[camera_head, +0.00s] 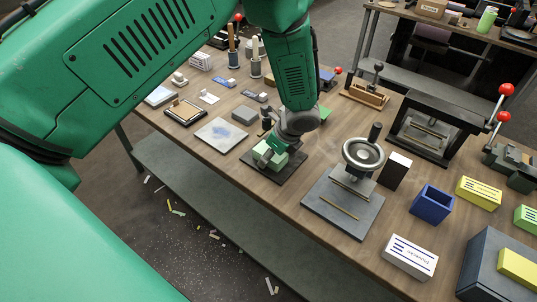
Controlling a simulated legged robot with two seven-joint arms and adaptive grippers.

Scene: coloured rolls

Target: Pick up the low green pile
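A low pale green pile (266,157) of blocky pieces sits on a dark flat board (293,167) near the front edge of the workbench. My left arm comes in from the upper left and bends down over the bench. My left gripper (279,143) is right at the pile's top and back side. Its fingers are small and partly merge with the green pieces, so I cannot tell whether they touch or grip the pile. My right gripper is not in view.
A press with a round handwheel (363,154) stands right of the pile. A blue open box (432,204), a white labelled block (410,257) and yellow blocks (478,193) stand farther right. A grey-blue stained plate (221,134) lies left.

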